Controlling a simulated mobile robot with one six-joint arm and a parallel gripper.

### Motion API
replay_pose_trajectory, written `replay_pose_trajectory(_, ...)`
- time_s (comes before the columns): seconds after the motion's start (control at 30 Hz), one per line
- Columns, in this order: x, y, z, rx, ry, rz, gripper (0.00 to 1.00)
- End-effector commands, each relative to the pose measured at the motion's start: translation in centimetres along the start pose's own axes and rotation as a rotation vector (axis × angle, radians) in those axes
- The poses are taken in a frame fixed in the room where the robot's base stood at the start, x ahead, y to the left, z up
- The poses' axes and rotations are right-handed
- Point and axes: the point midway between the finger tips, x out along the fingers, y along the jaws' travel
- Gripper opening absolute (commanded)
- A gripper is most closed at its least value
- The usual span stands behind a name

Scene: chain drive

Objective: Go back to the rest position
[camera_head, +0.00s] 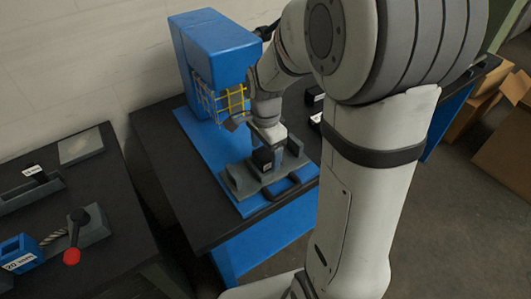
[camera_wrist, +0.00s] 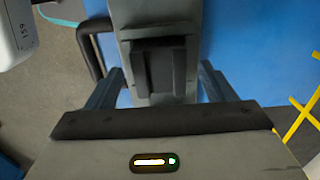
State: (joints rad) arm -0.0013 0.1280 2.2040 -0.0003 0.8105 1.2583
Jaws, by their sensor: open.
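My gripper (camera_head: 272,146) is at the end of my bent arm, low over a grey vise-like fixture (camera_head: 240,181) on the blue base of a blue machine. In the wrist view my gripper (camera_wrist: 162,88) is open, with its two blue-grey fingers apart. A dark block (camera_wrist: 160,70) shows between and beyond the fingers, set in the grey fixture (camera_wrist: 128,40). The dark block (camera_head: 262,160) also shows just below my gripper in the head view. Whether the fingers touch anything cannot be told. My upper arm hides part of the bench on the right.
The blue machine (camera_head: 215,50) stands close behind my gripper, with a yellow grid guard (camera_head: 232,100). A black handle (camera_head: 282,187) sticks out at the fixture's front. Cardboard boxes (camera_head: 505,130) stand at right.

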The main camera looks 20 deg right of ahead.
Motion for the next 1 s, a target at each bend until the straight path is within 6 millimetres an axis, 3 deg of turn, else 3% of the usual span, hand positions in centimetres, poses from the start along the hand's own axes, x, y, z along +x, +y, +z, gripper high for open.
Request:
replay_pose_trajectory(0.3, -5.2, -0.1, 0.0, 0.000, 0.001, -0.004, 0.76)
replay_pose_trajectory(0.63, -6.1, 0.0, 0.0, 0.000, 0.000, -0.001, 0.76)
replay_pose_trajectory(0.77, -7.3, 2.0, 0.6, -0.166, 0.016, -0.037, 0.76)
replay_pose_trajectory(1.0, -9.3, 8.1, 2.5, -0.712, 0.097, -0.120, 0.76)
